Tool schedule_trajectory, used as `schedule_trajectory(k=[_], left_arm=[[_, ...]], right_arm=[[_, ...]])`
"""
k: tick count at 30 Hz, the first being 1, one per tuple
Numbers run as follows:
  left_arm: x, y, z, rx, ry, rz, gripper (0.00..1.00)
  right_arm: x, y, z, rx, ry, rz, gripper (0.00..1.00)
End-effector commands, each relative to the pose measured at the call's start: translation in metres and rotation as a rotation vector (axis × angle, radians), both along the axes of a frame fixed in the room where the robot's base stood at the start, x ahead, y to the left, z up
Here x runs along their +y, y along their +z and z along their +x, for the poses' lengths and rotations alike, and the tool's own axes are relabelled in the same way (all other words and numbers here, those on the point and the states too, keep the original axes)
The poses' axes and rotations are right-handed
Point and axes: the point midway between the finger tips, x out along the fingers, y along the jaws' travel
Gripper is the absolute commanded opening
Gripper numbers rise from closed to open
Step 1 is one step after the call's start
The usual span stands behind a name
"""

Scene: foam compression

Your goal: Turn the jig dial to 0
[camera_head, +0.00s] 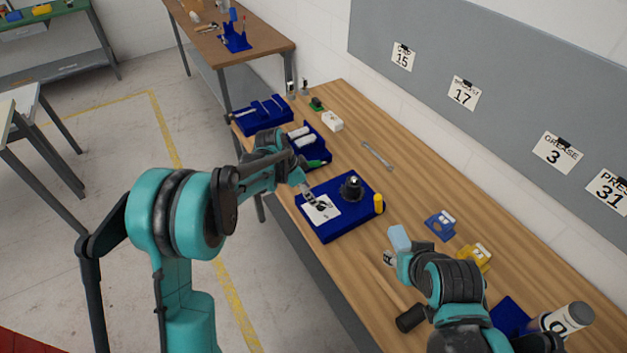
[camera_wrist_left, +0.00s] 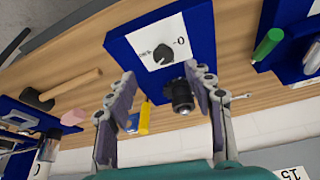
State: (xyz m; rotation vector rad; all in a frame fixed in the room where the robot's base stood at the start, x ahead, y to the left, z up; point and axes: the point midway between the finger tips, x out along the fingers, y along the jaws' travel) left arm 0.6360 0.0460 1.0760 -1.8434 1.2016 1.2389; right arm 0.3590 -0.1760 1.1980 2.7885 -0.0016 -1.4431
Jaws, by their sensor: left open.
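The blue jig (camera_head: 335,228) lies on the wooden bench, with a white dial plate (camera_head: 331,213) on its near left part. The dark dial (camera_wrist_left: 163,53) sits on this plate in the left wrist view, with a 0 printed to its upper right. Where its pointer stands is too small to tell. My left gripper (camera_wrist_left: 163,88) is open and empty, with its fingers apart and the dial in view beyond them. In the head view, my left gripper (camera_head: 306,190) is above the dial plate's edge. My right gripper (camera_head: 392,257) is over the bench, its fingers mostly hidden.
A black post (camera_head: 350,187) and a yellow cylinder (camera_head: 379,203) stand on or beside the jig. A blue tray (camera_head: 318,150) with white rolls and a green cylinder is beyond it. A mallet (camera_wrist_left: 60,90) lies on the bench. Bare wood surrounds the wrench (camera_head: 377,155).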

Motion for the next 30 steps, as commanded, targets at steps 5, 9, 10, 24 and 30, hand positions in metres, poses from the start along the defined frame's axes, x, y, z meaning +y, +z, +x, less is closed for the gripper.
schedule_trajectory(k=[5,9,10,24,30], left_arm=[[-0.008,-0.012,0.007,0.003,-0.052,-0.006,0.53],[-0.014,-0.029,0.009,0.003,-0.055,-0.006,0.53],[-0.016,-0.034,0.010,0.003,-0.054,-0.006,0.53],[-0.034,-0.082,0.017,0.001,-0.050,-0.005,0.53],[-0.034,-0.082,0.017,0.002,-0.049,-0.005,0.53]], right_arm=[[0.000,0.005,0.000,0.000,0.000,0.000,0.40],[0.000,0.003,-0.001,0.001,0.000,0.000,0.40],[0.000,0.002,0.000,0.001,0.000,0.000,0.40],[0.000,-0.001,0.000,0.000,0.000,0.000,0.40],[0.000,0.000,0.000,0.000,0.000,0.000,0.40]])
